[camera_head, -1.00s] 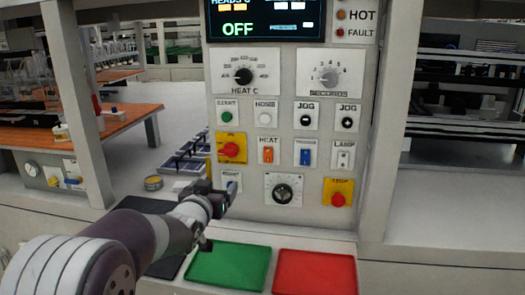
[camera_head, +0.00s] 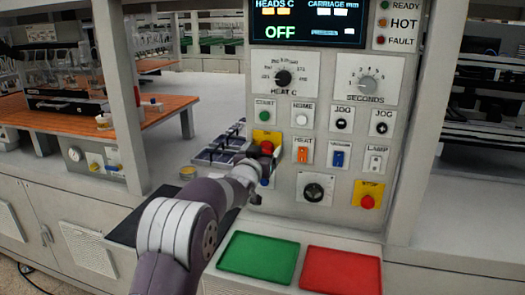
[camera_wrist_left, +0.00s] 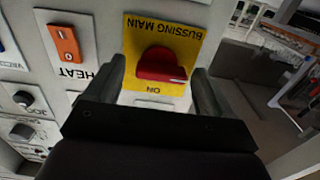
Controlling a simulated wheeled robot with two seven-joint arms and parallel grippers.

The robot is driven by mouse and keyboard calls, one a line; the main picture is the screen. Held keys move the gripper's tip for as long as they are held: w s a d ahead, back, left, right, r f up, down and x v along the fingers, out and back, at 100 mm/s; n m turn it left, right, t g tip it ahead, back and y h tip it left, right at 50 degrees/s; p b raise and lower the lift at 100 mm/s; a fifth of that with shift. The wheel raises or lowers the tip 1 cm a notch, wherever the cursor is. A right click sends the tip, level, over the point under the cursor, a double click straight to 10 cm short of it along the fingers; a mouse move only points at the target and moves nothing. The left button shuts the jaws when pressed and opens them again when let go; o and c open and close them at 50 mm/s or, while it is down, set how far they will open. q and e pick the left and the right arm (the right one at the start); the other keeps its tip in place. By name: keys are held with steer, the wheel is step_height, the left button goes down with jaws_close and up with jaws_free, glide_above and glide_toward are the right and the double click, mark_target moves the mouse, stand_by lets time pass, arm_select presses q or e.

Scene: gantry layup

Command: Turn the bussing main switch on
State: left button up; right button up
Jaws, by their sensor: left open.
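The bussing main switch (camera_head: 267,147) is a red knob on a yellow plate at the left of the control panel. In the left wrist view the red knob (camera_wrist_left: 160,65) and its yellow plate (camera_wrist_left: 188,32) appear upside down, with the words BUSSING MAIN and ON legible. My left gripper (camera_head: 259,156) is in front of the plate and hides part of it. In the wrist view its open fingers (camera_wrist_left: 162,82) stand on either side of the knob, with a gap at each side; I cannot tell whether they reach its depth. My right gripper is out of view.
The panel display (camera_head: 306,24) reads OFF. The orange heat switch (camera_head: 303,156) is close to the right of the plate. A yellow plate with a red stop button (camera_head: 368,201) is lower right. Green (camera_head: 258,258) and red (camera_head: 341,268) trays lie below the panel.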

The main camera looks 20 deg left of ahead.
arm_select(q)
steer(key=shift+s+a, duration=0.1)
steer(key=c, duration=1.1)
steer(key=shift+o, duration=0.2)
steer(key=shift+d+m+b, duration=0.2)
steer(key=shift+m+b, duration=2.8)
steer(key=shift+m, duration=1.45)
steer(key=shift+d+m+b, duration=0.15)
steer(key=shift+m+b, duration=2.8)
steer(key=shift+m, duration=1.5)
steer(key=o, duration=1.1)
steer(key=shift+c, duration=0.2)
